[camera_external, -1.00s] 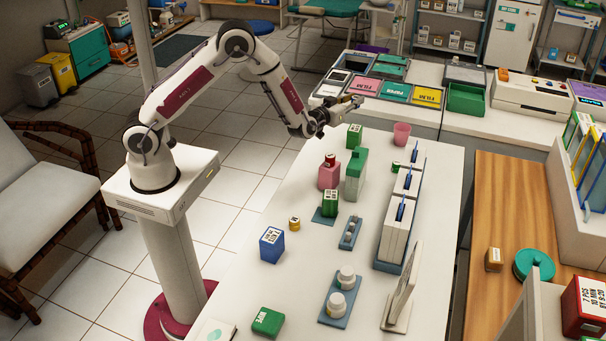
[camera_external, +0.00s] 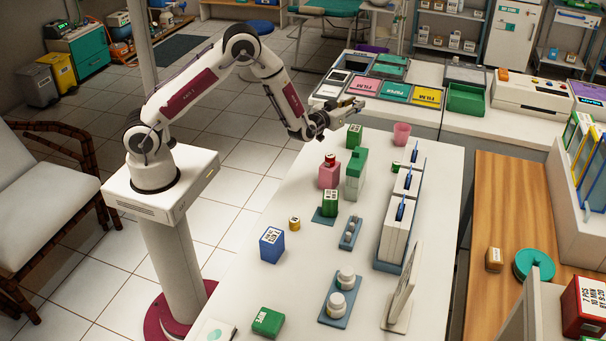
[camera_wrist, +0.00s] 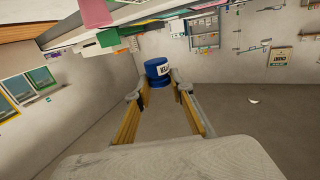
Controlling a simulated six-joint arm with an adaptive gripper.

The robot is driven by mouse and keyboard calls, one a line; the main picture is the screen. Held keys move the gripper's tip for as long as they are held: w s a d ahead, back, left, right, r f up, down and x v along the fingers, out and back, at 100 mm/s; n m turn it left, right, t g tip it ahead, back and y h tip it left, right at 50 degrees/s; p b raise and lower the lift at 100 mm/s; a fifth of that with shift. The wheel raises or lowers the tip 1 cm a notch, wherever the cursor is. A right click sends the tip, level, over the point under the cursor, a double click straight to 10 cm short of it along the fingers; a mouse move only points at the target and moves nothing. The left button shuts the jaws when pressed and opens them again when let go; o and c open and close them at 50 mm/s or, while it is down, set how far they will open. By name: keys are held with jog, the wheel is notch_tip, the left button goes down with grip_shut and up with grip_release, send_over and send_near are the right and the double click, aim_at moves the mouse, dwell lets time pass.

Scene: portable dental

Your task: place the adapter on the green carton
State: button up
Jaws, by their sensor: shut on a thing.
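My gripper (camera_external: 352,106) is raised over the far left corner of the white table. In the wrist view, its yellow-lined fingers (camera_wrist: 159,85) are shut on a blue labelled cylinder, which I take as the adapter (camera_wrist: 157,67). The adapter is not clear in the external view. A green carton (camera_external: 354,136) stands upright near the table's far end, just below and right of my gripper. A green box (camera_external: 267,321) lies at the near end. The frames do not show which is the task's carton.
A pink bottle (camera_external: 329,172) and a green-topped container (camera_external: 355,174) stand near the far carton. A pink cup (camera_external: 401,134) and a rack of white holders (camera_external: 397,220) are to the right. A blue box (camera_external: 272,245) stands at the left edge.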

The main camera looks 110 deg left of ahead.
aim_at(352, 130)
jog(key=shift+f, duration=1.75)
jog(key=shift+f, duration=1.85)
jog(key=shift+f, duration=0.1)
jog(key=o, duration=1.1)
jog(key=v, duration=1.2)
